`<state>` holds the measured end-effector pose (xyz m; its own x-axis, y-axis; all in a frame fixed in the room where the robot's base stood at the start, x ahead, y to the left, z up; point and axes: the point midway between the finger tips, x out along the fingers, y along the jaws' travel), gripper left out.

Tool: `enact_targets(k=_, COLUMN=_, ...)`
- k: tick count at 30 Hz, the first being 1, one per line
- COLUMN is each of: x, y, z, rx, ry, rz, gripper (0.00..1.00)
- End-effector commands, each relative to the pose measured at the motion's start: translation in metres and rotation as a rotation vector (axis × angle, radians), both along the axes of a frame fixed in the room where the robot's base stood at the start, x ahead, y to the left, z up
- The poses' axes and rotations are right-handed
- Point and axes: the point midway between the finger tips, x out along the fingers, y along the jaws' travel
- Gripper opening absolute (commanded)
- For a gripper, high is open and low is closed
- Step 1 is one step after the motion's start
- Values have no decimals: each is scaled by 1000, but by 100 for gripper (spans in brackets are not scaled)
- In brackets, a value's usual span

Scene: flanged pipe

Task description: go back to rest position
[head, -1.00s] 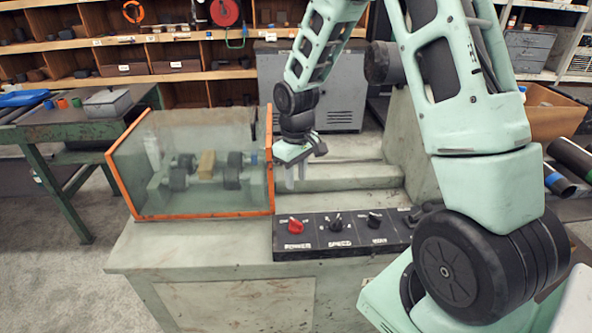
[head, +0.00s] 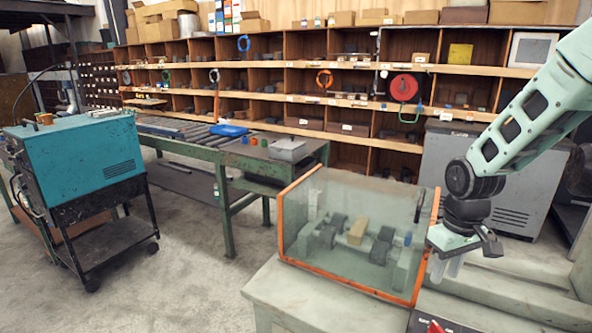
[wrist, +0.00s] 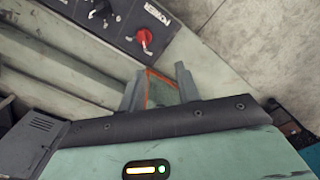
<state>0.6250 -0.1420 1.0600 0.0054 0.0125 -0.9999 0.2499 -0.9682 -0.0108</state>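My gripper (head: 446,270) hangs fingers down just right of the clear guard box (head: 345,262) with orange edges, on the pale bench. In the wrist view its two fingers (wrist: 160,82) stand apart with nothing held between them. An orange edge and a greenish surface show behind the gap. Inside the guard, dark rollers (head: 330,228) and a tan block (head: 358,231) show through the pane. The arm reaches in from the right edge of the head view. Whether the gripper touches the guard cannot be told.
The control panel with a red knob (wrist: 144,38) lies near the gripper. A grey cabinet (head: 485,180) stands behind. A green table with rollers (head: 235,150) and a teal machine on a cart (head: 80,165) are at left. Floor (head: 190,270) between is clear.

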Motion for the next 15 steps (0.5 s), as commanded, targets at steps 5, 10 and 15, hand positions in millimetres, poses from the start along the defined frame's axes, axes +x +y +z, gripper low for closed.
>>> enact_targets(k=5, x=-57, y=104, z=37, rx=24, ry=-12, rz=153, gripper=33)
enact_targets(k=10, x=-144, y=175, z=61, rx=39, ry=-12, rz=298, gripper=33)
enact_targets(k=15, x=-211, y=201, z=70, rx=41, ry=-9, rz=393, gripper=33)
